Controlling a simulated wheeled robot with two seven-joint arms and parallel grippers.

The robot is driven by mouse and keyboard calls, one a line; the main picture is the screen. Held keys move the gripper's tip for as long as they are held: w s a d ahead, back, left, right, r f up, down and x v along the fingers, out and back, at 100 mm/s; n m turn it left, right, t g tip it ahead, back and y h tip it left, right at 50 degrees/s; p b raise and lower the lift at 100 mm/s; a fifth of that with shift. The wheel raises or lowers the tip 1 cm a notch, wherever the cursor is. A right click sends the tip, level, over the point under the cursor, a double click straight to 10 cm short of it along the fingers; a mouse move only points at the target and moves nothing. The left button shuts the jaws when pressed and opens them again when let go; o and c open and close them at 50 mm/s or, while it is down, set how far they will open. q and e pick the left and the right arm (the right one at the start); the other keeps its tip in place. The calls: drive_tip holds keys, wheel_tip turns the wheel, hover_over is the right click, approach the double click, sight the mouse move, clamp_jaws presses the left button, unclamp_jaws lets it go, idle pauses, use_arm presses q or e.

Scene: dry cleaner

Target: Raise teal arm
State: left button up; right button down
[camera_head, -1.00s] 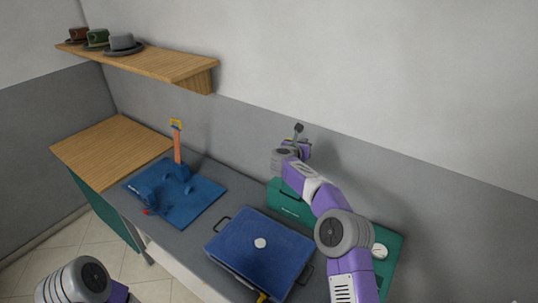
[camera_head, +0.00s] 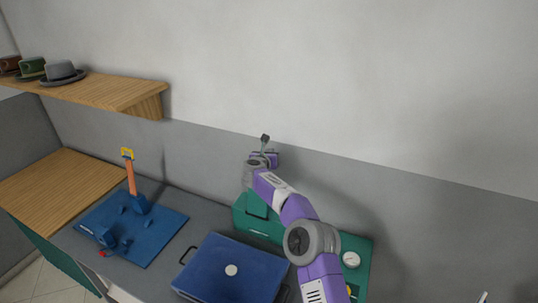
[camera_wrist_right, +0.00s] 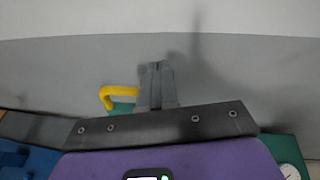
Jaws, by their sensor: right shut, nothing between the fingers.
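A teal press-like device (camera_head: 258,228) stands at the back of the counter against the wall, partly hidden behind my right arm. A teal upright part (camera_head: 257,203) shows just below my right wrist; I cannot tell how far it is raised. In the right wrist view a yellow handle (camera_wrist_right: 118,93) shows beside the fingers, with a bit of teal (camera_wrist_right: 122,108) under it. My right gripper (camera_head: 265,140) is above the device, shut and empty. In the right wrist view its fingers (camera_wrist_right: 157,70) are together, right of the handle; contact with it is not visible. My left gripper is out of view.
A blue flat case (camera_head: 230,270) lies in front of the device. A blue board (camera_head: 160,232) with an orange upright lever (camera_head: 131,178) is left of it. A round white gauge (camera_head: 351,260) is at the right. A wooden shelf (camera_head: 110,95) with hats hangs at upper left.

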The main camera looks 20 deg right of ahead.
drive_tip(key=shift+s+a+r+b, duration=0.1)
drive_tip(key=shift+s+a+b, duration=0.3)
drive_tip(key=b+v, duration=0.2)
drive_tip(key=v, duration=0.4)
drive_tip(key=shift+s+r, duration=0.15)
